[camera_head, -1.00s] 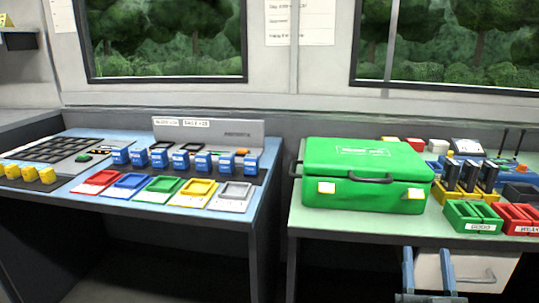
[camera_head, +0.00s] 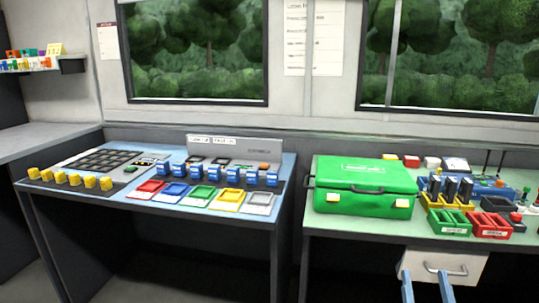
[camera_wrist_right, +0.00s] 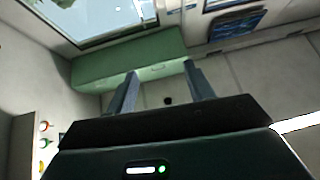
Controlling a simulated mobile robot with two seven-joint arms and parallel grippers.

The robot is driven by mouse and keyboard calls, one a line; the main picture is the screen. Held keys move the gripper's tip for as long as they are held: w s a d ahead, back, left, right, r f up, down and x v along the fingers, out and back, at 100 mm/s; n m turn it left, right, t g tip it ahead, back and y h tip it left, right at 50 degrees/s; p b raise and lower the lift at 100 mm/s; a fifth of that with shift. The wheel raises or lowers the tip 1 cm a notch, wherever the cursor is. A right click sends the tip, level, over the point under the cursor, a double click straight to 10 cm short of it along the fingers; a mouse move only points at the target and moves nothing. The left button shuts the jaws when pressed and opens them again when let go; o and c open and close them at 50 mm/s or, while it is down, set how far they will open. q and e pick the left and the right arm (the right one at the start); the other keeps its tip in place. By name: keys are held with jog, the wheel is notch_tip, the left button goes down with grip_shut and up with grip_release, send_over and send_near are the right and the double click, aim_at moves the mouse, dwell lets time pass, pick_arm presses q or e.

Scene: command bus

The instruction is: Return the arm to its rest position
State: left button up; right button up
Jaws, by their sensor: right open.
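My right gripper (camera_head: 425,274) shows at the bottom right of the head view, only its two blue-grey fingers in sight. The fingers are apart with nothing between them. They stand in front of and below the right table, overlapping the white drawer front (camera_head: 455,265) in the picture. In the right wrist view the same open fingers (camera_wrist_right: 160,70) frame an empty gap, with a green surface and pale panels beyond. The rest of the right arm is hidden below the frame. My left gripper is not in view.
A green case (camera_head: 362,190) sits on the right table (camera_head: 330,226), beside green and red bins (camera_head: 490,226). The left table (camera_head: 130,205) holds several blue blocks, yellow pieces and coloured trays. A dark gap separates the tables. A shelf (camera_head: 72,66) is at far left.

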jog(key=a+f+n+g+y+p, duration=0.1)
jog(key=a+n+g+y+p, duration=0.3)
jog(key=a, duration=0.3)
pick_arm(q)
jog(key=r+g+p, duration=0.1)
jog(key=p, duration=0.2)
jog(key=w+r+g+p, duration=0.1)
jog(key=p, duration=0.3)
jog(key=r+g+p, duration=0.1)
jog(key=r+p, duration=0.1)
jog(key=p, duration=0.1)
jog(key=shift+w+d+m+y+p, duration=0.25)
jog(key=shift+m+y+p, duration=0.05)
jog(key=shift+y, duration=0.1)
pick_arm(e)
jog(key=s+a+f+g+y, duration=0.1)
jog(key=s+a+f+g, duration=0.2)
jog(key=s, duration=0.4)
jog(key=s+a+f+g+y, duration=0.1)
jog(key=s+a+f+g, duration=0.3)
jog(key=s+a+g, duration=0.1)
jog(key=shift+s+a+g, duration=0.3)
jog(key=shift+s+g, duration=0.55)
jog(key=shift+g, duration=0.25)
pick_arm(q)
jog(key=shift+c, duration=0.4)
